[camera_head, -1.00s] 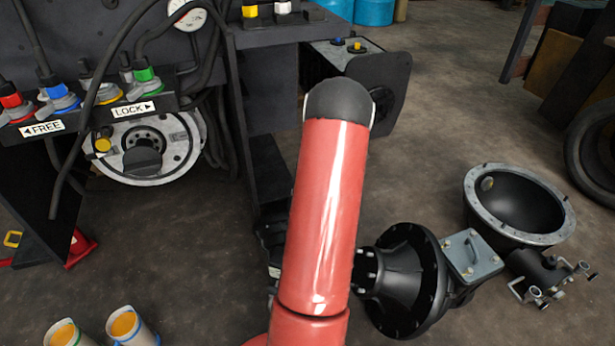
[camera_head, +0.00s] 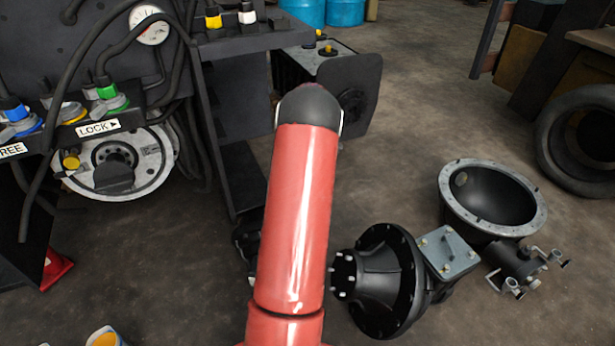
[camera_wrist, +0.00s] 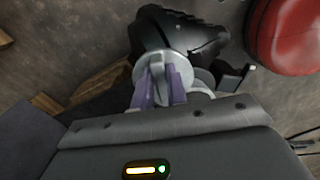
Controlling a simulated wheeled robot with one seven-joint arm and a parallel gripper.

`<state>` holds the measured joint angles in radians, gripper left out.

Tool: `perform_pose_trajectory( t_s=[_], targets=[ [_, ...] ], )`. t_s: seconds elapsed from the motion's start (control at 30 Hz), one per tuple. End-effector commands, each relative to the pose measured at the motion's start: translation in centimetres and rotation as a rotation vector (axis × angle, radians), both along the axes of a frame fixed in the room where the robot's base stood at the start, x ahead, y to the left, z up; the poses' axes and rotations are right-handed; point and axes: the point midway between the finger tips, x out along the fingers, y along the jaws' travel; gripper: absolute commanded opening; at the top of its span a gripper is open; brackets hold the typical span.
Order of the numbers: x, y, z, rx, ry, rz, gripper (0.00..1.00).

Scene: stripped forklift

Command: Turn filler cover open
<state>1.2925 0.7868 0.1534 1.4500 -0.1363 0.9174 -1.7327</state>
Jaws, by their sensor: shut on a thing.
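In the wrist view, the filler cover (camera_wrist: 172,72) looks like a round grey disc with a raised grip across its middle. It sits on a dark, ribbed body (camera_wrist: 178,30). The purple fingers of my gripper (camera_wrist: 160,88) are shut on the raised grip, one on each side. How far the cover is turned cannot be told. In the head view my red arm stands in the middle, and neither my gripper nor the cover shows there.
A black flanged housing with a grey top plate (camera_head: 447,252) lies right of my arm, beside a bowl-shaped housing (camera_head: 493,198) and a tyre (camera_head: 585,140). A dark panel with coloured knobs and a LOCK label (camera_head: 98,128) stands left.

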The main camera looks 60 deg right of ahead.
Motion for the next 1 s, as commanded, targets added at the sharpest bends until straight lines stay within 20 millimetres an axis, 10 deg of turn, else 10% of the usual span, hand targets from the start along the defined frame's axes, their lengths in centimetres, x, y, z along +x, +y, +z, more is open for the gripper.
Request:
perform_pose_trajectory(
  t_s=[0.23,0.27,0.4,0.73,1.0],
  targets=[
    [0.2,-0.1,0.1,-0.006,-0.003,0.004,0.0],
    [0.2,-0.1,0.1,-0.006,-0.003,0.004,0.18],
    [0.2,-0.1,0.1,-0.005,-0.003,0.003,0.36],
    [0.1,-0.1,0.4,-0.004,-0.002,0.001,0.36],
    [0.1,-0.2,4.6,-0.008,-0.002,0.002,0.36]
  ],
)
